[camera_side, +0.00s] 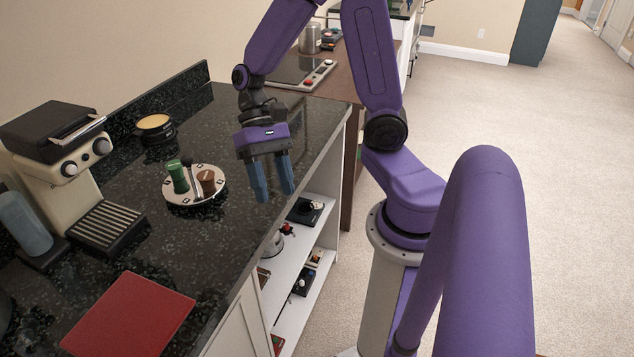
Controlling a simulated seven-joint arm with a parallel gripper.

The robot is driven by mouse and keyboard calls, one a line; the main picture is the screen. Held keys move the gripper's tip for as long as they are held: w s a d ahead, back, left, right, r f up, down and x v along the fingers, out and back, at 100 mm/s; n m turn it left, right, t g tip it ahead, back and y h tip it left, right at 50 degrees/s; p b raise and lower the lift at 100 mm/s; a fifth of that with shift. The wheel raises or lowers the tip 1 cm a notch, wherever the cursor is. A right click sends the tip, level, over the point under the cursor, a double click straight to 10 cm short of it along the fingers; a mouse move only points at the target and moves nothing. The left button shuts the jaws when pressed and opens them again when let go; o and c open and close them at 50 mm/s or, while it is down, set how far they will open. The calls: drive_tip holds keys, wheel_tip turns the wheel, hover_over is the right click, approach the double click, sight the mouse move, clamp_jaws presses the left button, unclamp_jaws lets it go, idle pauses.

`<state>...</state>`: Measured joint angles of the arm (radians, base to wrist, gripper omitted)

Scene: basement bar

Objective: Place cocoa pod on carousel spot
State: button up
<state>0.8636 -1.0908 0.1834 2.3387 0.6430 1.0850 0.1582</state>
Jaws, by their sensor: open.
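A round white carousel (181,198) with dark spots lies on the black speckled counter. A green pod (177,178) stands on its left part and a brown pod (207,182) on its right part, with a dark upright post between them. The brown one may be the cocoa pod; I cannot tell for certain. My gripper (276,195) points down over the counter's right part, to the right of the carousel and apart from it. Its two blue fingers are spread with nothing between them.
A cream espresso machine (70,160) stands at the left, with a yellow-topped round item (155,127) behind. A red board (130,315) lies at the front. Open white shelves (318,238) below the counter edge hold several small items. The counter between board and carousel is clear.

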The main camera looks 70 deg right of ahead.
drive_tip(key=s+r+n+t+h, duration=0.3)
drive_tip(key=s+n, duration=0.6)
drive_tip(key=n, duration=0.7)
drive_tip(key=shift+a+n+t+h, duration=0.4)
drive_tip(key=shift+t+h, duration=0.7)
drive_tip(key=shift+t, duration=0.1)
